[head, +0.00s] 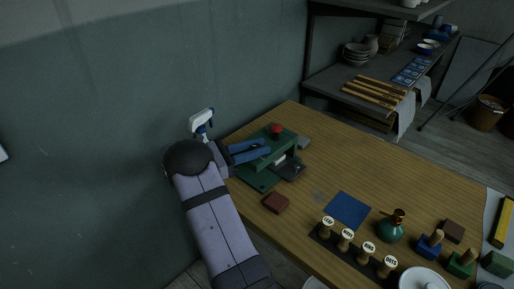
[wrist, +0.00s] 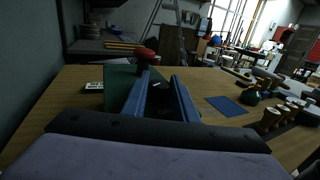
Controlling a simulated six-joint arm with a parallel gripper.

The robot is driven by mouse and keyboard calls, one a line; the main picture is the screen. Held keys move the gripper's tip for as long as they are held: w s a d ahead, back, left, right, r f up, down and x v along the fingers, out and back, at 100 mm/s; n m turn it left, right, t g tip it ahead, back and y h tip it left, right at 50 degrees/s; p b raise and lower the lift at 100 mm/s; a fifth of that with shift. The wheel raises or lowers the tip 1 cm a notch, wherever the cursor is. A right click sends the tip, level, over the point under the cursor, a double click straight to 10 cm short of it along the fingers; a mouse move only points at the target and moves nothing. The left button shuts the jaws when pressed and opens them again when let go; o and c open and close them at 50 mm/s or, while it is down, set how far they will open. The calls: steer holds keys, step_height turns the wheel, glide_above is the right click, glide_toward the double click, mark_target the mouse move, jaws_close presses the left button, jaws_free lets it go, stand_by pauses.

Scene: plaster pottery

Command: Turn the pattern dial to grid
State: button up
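A green press-like machine (head: 262,178) with a red knob (head: 277,129) stands at the table's back left edge. In the wrist view its green body (wrist: 120,85) and red knob (wrist: 144,54) show beyond my fingers. My gripper (head: 262,148) has two blue fingers over the machine's top. In the wrist view my gripper (wrist: 162,80) has its fingers apart. A dark part with a small pale mark (wrist: 156,85) shows between them; it may be the pattern dial. I cannot read any pattern name, and contact is unclear.

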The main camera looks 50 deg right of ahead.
steer(key=shift+r+n+t+p, duration=0.1)
steer(key=shift+n+t+p, duration=0.25)
steer(key=shift+t, duration=0.15)
steer(key=n+t+h+p, duration=0.1)
steer(key=t, duration=0.1)
steer(key=shift+s+n+t, duration=0.1)
steer(key=shift+n+t, duration=0.2)
steer(key=shift+n, duration=0.05)
steer(key=n+t, duration=0.1)
steer(key=t, duration=0.1)
steer(key=shift+n+t+p, duration=0.3)
steer(key=shift+n+t, duration=0.1)
steer(key=n+t, duration=0.1)
steer(key=t, duration=0.1)
steer(key=n+t+b, duration=0.1)
steer(key=n+t, duration=0.1)
steer(key=t, duration=0.1)
steer(key=shift+f, duration=0.2)
steer(key=shift+n+t+y+b, duration=0.95)
steer(key=shift+n+t, duration=0.65)
steer(key=shift+t, duration=0.6)
steer(key=shift+r+t+y, duration=0.15)
steer(key=shift+t+y, duration=0.1)
steer(key=shift+t, duration=0.05)
